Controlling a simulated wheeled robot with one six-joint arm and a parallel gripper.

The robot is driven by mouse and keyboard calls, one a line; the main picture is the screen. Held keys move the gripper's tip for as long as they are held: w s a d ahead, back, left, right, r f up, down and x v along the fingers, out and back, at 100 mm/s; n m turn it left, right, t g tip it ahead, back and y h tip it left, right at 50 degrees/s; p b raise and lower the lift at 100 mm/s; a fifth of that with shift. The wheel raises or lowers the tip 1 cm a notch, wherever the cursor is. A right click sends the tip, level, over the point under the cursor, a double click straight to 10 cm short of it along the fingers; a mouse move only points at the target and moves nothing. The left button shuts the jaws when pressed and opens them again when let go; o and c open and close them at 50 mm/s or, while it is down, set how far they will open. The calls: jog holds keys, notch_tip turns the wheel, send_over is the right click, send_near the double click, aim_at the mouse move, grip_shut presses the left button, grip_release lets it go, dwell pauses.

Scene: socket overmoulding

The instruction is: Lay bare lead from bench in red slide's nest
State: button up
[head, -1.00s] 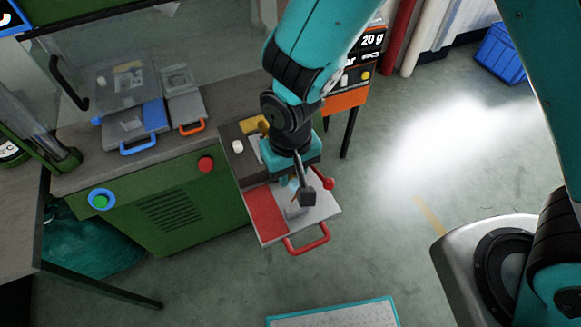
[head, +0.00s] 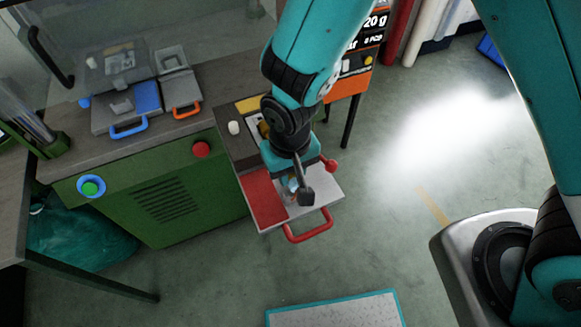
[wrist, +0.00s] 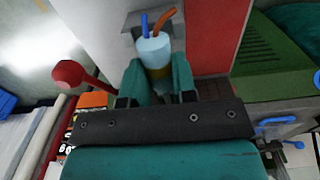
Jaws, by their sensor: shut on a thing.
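The bare lead (wrist: 154,52), a pale blue cylinder with a blue and an orange-brown wire end, is held between the teal fingers of my gripper (wrist: 157,78). Its wire ends point toward the grey nest block (wrist: 178,24) on the red slide. In the head view, my gripper (head: 296,184) is over the slide's light metal plate, and the lead is mostly hidden behind it. The red slide (head: 264,199) is pulled out, with a red panel on its left and a red handle (head: 308,227) in front. I cannot tell whether the lead touches the nest.
A red ball-ended lever (head: 329,164) stands close to my gripper; it also shows in the wrist view (wrist: 68,73). Blue-handled (head: 129,128) and orange-handled (head: 186,110) slides sit on the green machine's top at left.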

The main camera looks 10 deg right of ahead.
dwell(0.4)
jog(key=o, duration=1)
notch_tip(320, 180, up, 17)
jog(key=shift+r, duration=0.15)
jog(key=s+d+r+n+y, duration=0.1)
jog(key=s+d+r, duration=0.1)
jog(key=s+d, duration=0.1)
jog(key=s+d+r+n+y, duration=0.1)
jog(key=s+d+r, duration=0.2)
jog(key=s+d+r+n+y, duration=0.2)
jog(key=s+d, duration=0.1)
jog(key=s, duration=0.1)
jog(key=shift+d+r, duration=0.3)
jog(key=shift+d, duration=0.1)
